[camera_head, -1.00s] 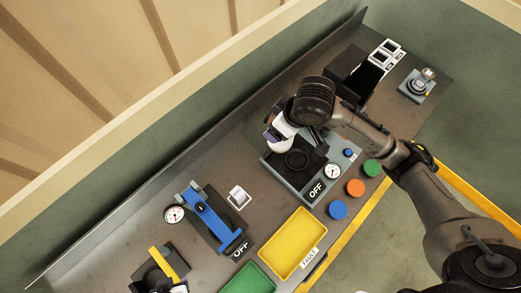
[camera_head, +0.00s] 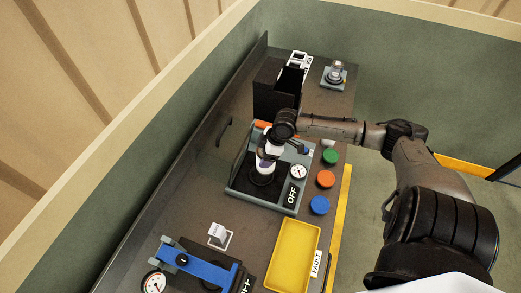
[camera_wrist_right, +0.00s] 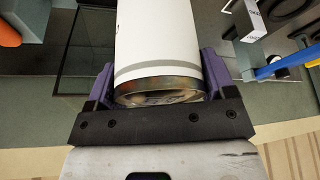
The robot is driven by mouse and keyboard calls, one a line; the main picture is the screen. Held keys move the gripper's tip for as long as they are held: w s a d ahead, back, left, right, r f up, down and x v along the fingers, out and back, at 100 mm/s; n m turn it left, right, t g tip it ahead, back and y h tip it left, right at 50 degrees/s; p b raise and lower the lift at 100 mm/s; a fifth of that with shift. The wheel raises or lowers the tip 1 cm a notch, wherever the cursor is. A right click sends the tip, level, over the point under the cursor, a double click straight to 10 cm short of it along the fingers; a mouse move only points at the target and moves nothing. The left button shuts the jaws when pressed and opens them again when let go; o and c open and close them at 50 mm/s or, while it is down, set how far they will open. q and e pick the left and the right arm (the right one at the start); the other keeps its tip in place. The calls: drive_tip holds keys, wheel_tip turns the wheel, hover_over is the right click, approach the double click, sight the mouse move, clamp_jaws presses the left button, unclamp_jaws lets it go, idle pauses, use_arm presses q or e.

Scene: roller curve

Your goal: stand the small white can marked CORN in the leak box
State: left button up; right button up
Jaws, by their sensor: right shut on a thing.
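My right gripper (camera_head: 268,150) is shut on a white can, with its purple fingers on both sides. In the right wrist view the can (camera_wrist_right: 160,40) fills the top middle between the fingers (camera_wrist_right: 158,85); its metal rim faces the palm. No CORN mark is readable on the side that shows. In the head view the can (camera_head: 264,167) is over the black round seat of a grey station (camera_head: 240,187) with a gauge and an OFF sign. I cannot tell whether it touches the seat. No readable label names the leak box. My left gripper is not in view.
A tall open black box (camera_head: 268,98) stands behind the station. Green (camera_head: 330,156), orange (camera_head: 326,179) and blue (camera_head: 319,205) round buttons line the bench's right side. A yellow FAULT tray (camera_head: 292,255) and a blue lever device (camera_head: 195,265) are nearer.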

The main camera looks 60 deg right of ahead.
drive_tip(key=d+n, duration=0.1)
drive_tip(key=w+n, duration=0.1)
drive_tip(key=shift+w+d+n+g+y, duration=0.1)
drive_tip(key=shift+d+n+g+y, duration=0.3)
drive_tip(key=n, duration=0.1)
drive_tip(key=w+n, duration=0.1)
drive_tip(key=shift+n+g+y, duration=0.3)
drive_tip(key=shift+n+g, duration=0.1)
drive_tip(key=n+g, duration=0.1)
drive_tip(key=n, duration=0.2)
drive_tip(key=shift+w+a, duration=0.1)
drive_tip(key=shift+w, duration=0.05)
drive_tip(key=shift+f+b, duration=0.95)
drive_tip(key=shift+b, duration=0.05)
wheel_tip(320, 180, down, 5)
drive_tip(key=b, duration=0.5)
drive_tip(key=shift+f, duration=0.2)
wheel_tip(320, 180, down, 4)
drive_tip(key=shift+r+b, duration=0.1)
drive_tip(key=shift+b, duration=0.9)
